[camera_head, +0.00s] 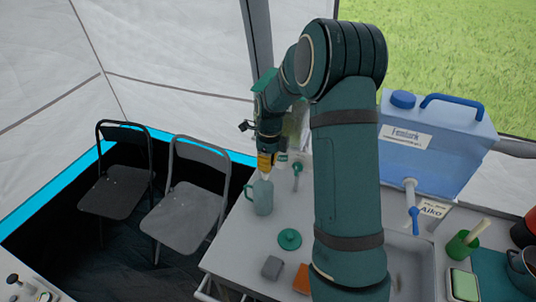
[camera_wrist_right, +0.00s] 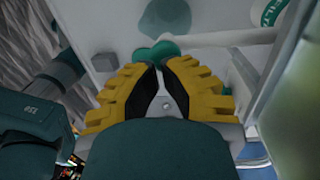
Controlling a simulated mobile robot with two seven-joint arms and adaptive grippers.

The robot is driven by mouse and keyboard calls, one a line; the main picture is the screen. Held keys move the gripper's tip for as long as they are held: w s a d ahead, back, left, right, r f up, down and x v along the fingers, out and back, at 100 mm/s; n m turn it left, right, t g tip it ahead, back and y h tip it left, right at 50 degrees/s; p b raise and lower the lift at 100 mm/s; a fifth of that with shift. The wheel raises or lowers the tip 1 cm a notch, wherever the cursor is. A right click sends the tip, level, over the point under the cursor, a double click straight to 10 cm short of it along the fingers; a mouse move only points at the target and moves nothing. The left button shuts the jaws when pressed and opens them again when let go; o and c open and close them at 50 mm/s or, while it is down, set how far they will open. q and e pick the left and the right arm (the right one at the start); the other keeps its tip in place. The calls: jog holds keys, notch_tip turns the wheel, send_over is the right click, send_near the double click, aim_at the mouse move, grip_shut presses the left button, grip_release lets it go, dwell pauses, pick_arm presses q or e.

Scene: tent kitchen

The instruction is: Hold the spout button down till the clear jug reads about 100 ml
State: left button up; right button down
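The blue water tank (camera_head: 440,150) stands at the back right, with a white spout (camera_head: 409,188) and blue tap (camera_head: 414,220) above the sink. A grey-green handled jug (camera_head: 262,198) stands upright on the left of the counter. I cannot tell whether it is the clear jug, and no level marks are readable. My right gripper (camera_head: 265,163) hangs just above and behind that jug, far left of the spout. In the right wrist view its yellow fingertips (camera_wrist_right: 160,64) are together, with nothing clearly held. A teal-headed utensil (camera_wrist_right: 200,40) lies beyond them. My left gripper is out of view.
My right arm crosses the counter and hides part of the sink (camera_head: 424,265). A teal lid (camera_head: 289,239), grey block (camera_head: 271,267) and orange block (camera_head: 301,279) lie in front. A green cup (camera_head: 462,245) stands right. Two folding chairs (camera_head: 187,210) are left of the counter.

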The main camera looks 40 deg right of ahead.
jog(key=shift+f, duration=0.25)
jog(key=shift+s+f+b, duration=0.1)
jog(key=shift+f+b, duration=0.2)
jog(key=shift+f, duration=0.65)
jog(key=shift+s+a+f, duration=0.15)
